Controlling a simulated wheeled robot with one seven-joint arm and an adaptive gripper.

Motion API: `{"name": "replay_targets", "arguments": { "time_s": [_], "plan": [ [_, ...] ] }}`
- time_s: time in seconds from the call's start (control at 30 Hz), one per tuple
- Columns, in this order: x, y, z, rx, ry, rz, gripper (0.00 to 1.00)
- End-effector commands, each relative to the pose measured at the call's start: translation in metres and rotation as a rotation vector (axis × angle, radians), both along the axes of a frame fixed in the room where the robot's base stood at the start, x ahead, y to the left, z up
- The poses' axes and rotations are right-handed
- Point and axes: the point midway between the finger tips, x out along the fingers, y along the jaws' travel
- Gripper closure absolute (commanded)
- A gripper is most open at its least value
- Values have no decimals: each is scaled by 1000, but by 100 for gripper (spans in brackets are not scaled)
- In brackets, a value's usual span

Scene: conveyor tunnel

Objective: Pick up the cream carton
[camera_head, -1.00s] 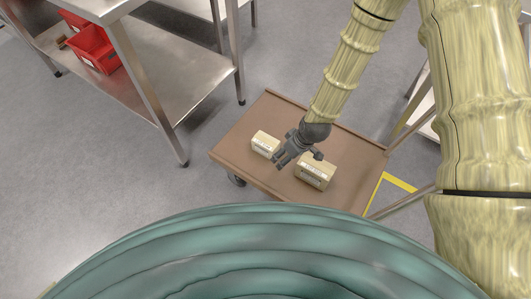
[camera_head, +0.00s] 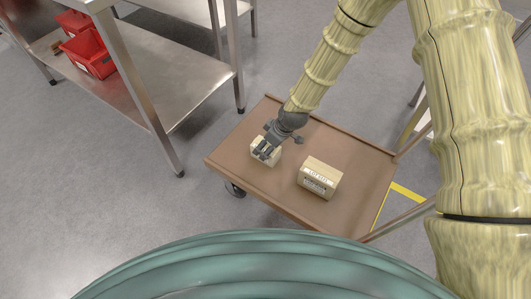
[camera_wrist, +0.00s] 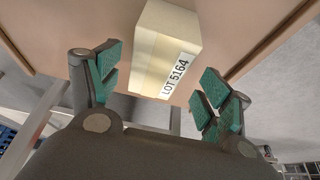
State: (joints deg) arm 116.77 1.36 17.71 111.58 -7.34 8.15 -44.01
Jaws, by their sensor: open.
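The cream carton (camera_head: 264,152) stands on the left part of a brown cart top, partly hidden behind my gripper (camera_head: 268,149) in the head view. In the wrist view the carton (camera_wrist: 165,48) has a white label reading "LOT 5164" and lies just beyond and between the fingers. My gripper (camera_wrist: 158,88) is open, with teal finger pads on either side and apart from the carton. A second, similar carton (camera_head: 320,177) with a printed white label stands to the right on the same cart.
The brown cart (camera_head: 240,138) has a raised rim and bare room around both cartons. A steel table (camera_head: 170,75) with a lower shelf and red bins (camera_head: 88,52) stands at the left. Yellow floor tape (camera_head: 407,192) lies at the right.

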Motion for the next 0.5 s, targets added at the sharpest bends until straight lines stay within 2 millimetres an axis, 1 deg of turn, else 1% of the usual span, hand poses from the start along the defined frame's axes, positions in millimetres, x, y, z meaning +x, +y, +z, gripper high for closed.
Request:
{"name": "replay_targets", "arguments": {
  "time_s": [0.03,0.27,0.5],
  "plan": [
    [0,2,-7,0,1,0,21],
    [5,6,-18,0,1,-2,21],
    [14,14,-47,0,2,-1,21]
  ]
}}
